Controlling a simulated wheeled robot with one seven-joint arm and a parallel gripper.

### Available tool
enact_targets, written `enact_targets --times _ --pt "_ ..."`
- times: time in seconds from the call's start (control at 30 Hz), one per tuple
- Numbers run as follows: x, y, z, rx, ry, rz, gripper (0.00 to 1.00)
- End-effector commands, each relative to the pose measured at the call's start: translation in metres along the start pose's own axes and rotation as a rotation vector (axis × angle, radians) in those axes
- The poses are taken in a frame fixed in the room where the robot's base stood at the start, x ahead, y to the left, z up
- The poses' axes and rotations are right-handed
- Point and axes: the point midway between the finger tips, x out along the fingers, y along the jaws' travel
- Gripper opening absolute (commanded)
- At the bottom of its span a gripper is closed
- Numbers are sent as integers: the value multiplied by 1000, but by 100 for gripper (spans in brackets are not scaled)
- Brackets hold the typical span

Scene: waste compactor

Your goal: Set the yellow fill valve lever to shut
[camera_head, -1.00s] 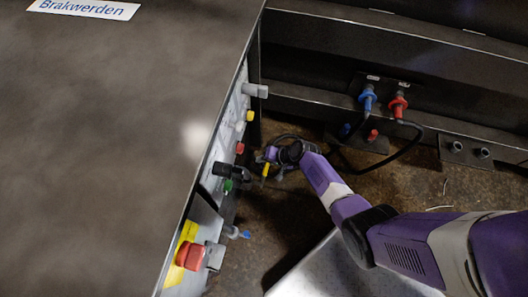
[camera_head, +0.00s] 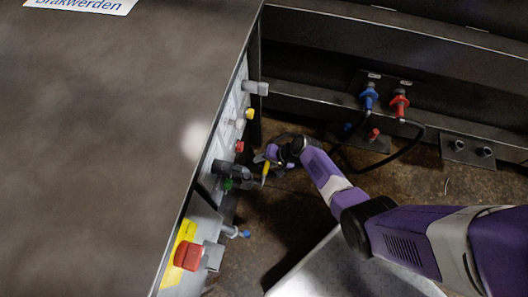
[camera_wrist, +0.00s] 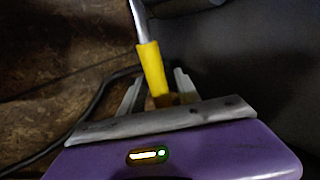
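The yellow lever grip (camera_wrist: 151,68) on a metal rod runs down from the top of the wrist view into the space between my two fingers. My gripper (camera_wrist: 158,88) is open around it, with a finger on either side and a visible gap to the left finger. I cannot tell whether the right finger touches it. In the head view the yellow lever (camera_head: 265,172) shows as a small strip beside my gripper (camera_head: 272,160), low beside the control panel. The lever's pivot and valve body are hidden or too dark to see.
The machine's side panel carries a red button (camera_head: 188,255), a black knob (camera_head: 232,170) and other small controls close to my gripper. Blue (camera_head: 369,97) and red (camera_head: 399,103) hose couplings sit on the back frame. A black hose (camera_head: 385,157) loops behind my arm.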

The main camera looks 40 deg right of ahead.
Motion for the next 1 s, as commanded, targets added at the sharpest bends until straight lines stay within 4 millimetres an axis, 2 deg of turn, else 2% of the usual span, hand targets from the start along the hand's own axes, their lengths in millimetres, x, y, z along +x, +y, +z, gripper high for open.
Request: enact_targets --times 0.27,0.7,0.83,1.0 --pt "-5 -2 -1 0 2 -2 39" --pt "-69 -2 0 0 2 -1 39" --pt "-77 -1 -1 0 2 -1 39" --pt "-79 0 0 0 1 -1 39"
